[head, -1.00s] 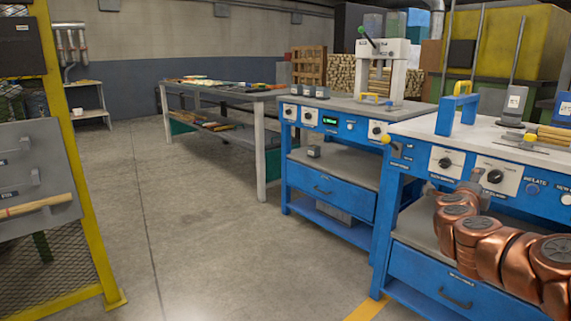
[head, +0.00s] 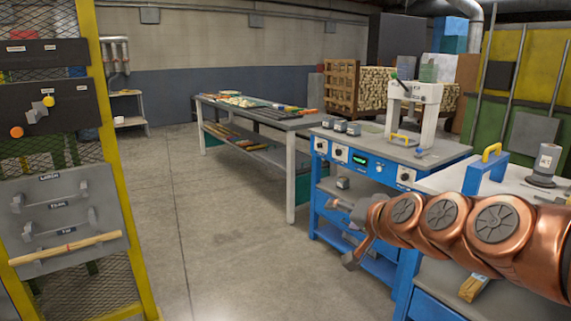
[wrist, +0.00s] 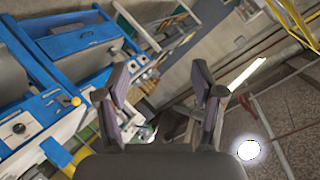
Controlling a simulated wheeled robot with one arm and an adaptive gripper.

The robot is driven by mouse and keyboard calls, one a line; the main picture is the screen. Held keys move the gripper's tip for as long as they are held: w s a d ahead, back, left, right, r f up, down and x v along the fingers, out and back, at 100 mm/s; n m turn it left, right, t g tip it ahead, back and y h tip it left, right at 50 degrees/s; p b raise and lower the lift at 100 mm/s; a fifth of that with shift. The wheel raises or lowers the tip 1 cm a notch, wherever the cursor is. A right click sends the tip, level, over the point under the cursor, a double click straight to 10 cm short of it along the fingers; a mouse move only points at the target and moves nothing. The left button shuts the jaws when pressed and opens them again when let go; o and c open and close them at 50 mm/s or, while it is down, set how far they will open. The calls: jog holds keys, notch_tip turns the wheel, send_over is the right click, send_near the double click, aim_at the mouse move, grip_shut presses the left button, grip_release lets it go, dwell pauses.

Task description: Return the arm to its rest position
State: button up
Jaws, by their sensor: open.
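My arm shows copper-coloured at the right of the head view, stretched toward the left in front of the blue workbenches. My gripper (head: 347,232) is at its left end, in the air before the blue bench with the press. In the wrist view my gripper (wrist: 165,100) has its two fingers spread apart with nothing between them. No object is held.
Blue benches (head: 362,160) stand close behind and below my arm. A grey table (head: 290,180) with wooden parts stands farther back. A yellow-framed mesh rack (head: 118,190) with a wooden rod (head: 66,248) stands at the left. The concrete floor (head: 225,240) between is clear.

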jog(key=s+f+n+g+h+p, duration=0.15)
jog(key=s+n+g+p, duration=0.65)
jog(key=s, duration=1.5)
jog(key=s+d+r+m+g+h+p, duration=0.1)
jog(key=s+d+g+p, duration=0.1)
jog(key=s, duration=0.5)
jog(key=s+d+r+m+g+h+p, duration=0.1)
jog(key=s+d+m+g+h+p, duration=0.1)
jog(key=s+p, duration=0.5)
jog(key=shift+s+d+r+g, duration=0.25)
jog(key=shift+s+d+g, duration=0.3)
jog(key=shift+g, duration=0.35)
